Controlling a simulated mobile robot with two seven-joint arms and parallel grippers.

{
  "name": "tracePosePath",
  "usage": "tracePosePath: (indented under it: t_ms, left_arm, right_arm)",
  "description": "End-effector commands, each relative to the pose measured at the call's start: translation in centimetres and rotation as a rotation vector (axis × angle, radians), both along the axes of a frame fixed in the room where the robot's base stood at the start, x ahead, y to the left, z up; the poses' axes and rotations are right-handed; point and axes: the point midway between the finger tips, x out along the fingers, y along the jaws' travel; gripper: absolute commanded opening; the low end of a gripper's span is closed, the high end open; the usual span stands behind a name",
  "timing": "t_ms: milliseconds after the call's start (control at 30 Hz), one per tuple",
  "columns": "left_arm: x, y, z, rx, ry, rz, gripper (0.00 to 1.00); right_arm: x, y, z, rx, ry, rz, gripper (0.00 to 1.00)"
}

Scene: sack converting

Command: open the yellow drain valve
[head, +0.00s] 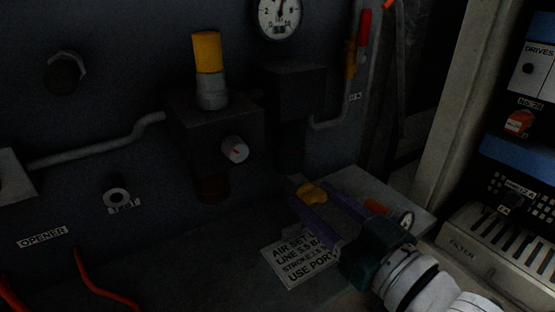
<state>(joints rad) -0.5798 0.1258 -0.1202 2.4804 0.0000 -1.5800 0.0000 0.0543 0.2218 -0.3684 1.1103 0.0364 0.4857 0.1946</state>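A small yellow handle (312,193) shows low in the middle of the head view, beneath the dark valve blocks. It looks like the drain valve's handle, but its body is in shadow. My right gripper (316,196) reaches in from the lower right. Its two purple fingers are spread apart, with the tips at either side of the yellow handle. I cannot tell whether they touch it. A second yellow part, an upright cap (207,52) on a grey cylinder, stands on the left dark block (213,128). My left gripper is not in view.
A pressure gauge (279,16) is above, and a red and yellow fitting (362,40) is on the right pipe. A label plate (298,258) lies below the fingers. A cabinet (520,120) closes off the right.

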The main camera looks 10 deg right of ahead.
Motion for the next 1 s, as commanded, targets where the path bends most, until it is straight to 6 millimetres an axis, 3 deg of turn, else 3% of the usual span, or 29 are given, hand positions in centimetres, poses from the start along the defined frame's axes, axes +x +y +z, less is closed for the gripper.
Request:
tracePosePath:
  t_ms: [33,467,767,1000]
  left_arm:
    - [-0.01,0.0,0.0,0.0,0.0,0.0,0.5]
    - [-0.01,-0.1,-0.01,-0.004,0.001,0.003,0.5]
    - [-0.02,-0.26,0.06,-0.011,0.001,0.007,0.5]
    - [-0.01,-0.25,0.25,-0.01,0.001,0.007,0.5]
  right_arm:
    - [-0.03,0.01,-0.01,0.0,0.0,0.0,0.47]
    - [-0.02,0.0,-0.02,0.0,0.0,0.0,0.0]
    - [-0.03,0.02,-0.01,-0.036,-0.013,0.0,0.0]
    - [-0.05,0.11,0.01,-0.164,-0.059,-0.001,0.0]
